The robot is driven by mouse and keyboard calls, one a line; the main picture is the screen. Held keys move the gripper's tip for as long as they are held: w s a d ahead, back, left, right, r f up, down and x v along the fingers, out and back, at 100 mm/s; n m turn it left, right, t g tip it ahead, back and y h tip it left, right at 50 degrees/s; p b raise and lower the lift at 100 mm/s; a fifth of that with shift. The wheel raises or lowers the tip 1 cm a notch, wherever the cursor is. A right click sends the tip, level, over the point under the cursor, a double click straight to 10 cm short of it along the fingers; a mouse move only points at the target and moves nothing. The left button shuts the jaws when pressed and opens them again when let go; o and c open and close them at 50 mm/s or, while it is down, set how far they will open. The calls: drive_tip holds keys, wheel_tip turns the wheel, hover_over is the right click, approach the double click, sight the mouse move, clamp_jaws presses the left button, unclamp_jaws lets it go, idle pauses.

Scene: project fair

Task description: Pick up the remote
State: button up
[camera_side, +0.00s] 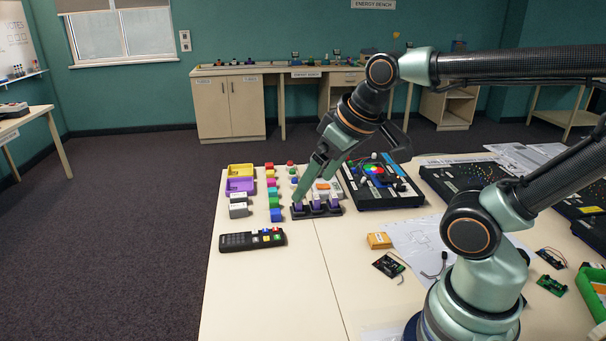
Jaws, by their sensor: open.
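The remote (252,240) is a dark, long handset with several coloured buttons at its right end. It lies flat on the near left part of the pale table (270,303), close to the left edge. My gripper (314,192) is above and to the right of the remote, apart from it. It points down near a dark holder (318,210) with purple parts. My gripper is open. Its far finger is partly hidden by the arm, and I see nothing held in it.
A column of coloured blocks (272,190) and yellow and purple trays (240,186) stand behind the remote. A dark board with coloured lights (378,180) lies to the right. A small orange box (379,240) and circuit boards lie right of centre. The table's front left is clear.

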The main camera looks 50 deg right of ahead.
drive_tip(key=m, duration=0.1)
drive_tip(key=m+g, duration=0.6)
drive_tip(key=m, duration=1.9)
hover_over(252, 237)
wheel_tip(252, 237, down, 13)
drive_tip(key=shift+m, duration=0.3)
wheel_tip(252, 237, down, 12)
drive_tip(key=shift+w+r, duration=0.1)
drive_tip(key=shift+r, duration=0.05)
drive_tip(key=c, duration=1.5)
